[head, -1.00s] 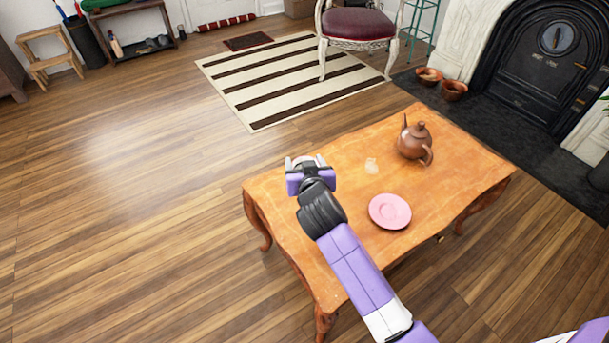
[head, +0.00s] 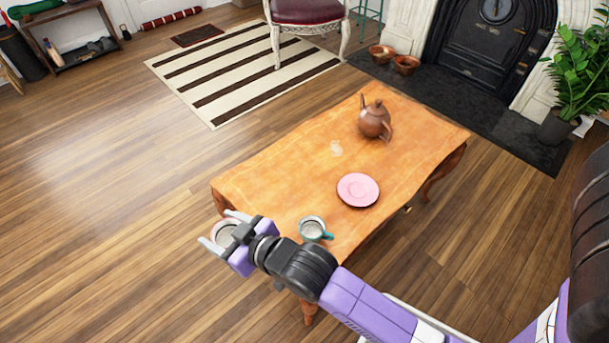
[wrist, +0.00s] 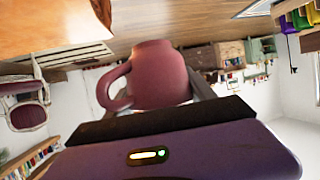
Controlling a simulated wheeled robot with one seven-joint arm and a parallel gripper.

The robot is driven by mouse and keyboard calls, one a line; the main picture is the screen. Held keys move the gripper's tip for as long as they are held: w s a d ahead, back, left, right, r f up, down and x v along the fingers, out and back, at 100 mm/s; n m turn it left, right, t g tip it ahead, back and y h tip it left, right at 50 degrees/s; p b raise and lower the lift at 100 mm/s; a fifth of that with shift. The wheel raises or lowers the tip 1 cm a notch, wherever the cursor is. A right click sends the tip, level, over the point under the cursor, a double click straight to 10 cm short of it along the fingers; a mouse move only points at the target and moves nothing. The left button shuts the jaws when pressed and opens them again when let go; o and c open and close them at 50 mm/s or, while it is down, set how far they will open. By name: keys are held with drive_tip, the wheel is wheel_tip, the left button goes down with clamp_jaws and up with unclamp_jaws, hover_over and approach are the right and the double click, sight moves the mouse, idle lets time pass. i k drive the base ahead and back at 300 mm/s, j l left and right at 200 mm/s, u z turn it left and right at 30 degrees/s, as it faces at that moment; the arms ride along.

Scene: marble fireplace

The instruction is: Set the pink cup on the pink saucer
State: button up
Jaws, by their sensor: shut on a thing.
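The pink cup (head: 225,234) is held between the fingers of my gripper (head: 222,230), off the near-left corner of the table, with its open top facing up. In the wrist view the cup (wrist: 160,76) fills the space between the fingers, and its handle sticks out to the left. The pink saucer (head: 358,190) lies flat and empty on the wooden table (head: 285,165), to the right of my gripper. A gap of table lies between the cup and the saucer.
A teal-handled cup (head: 312,229) stands on the table between my gripper and the saucer, close to my arm. A brown teapot (head: 375,120) stands beyond the saucer. The table's left part is clear.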

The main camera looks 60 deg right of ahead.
sight(362, 193)
drive_tip(key=i+j, duration=0.1)
drive_tip(key=j, duration=0.3)
drive_tip(key=i+j+z, duration=0.15)
drive_tip(key=j, duration=0.7)
drive_tip(key=z, duration=1.6)
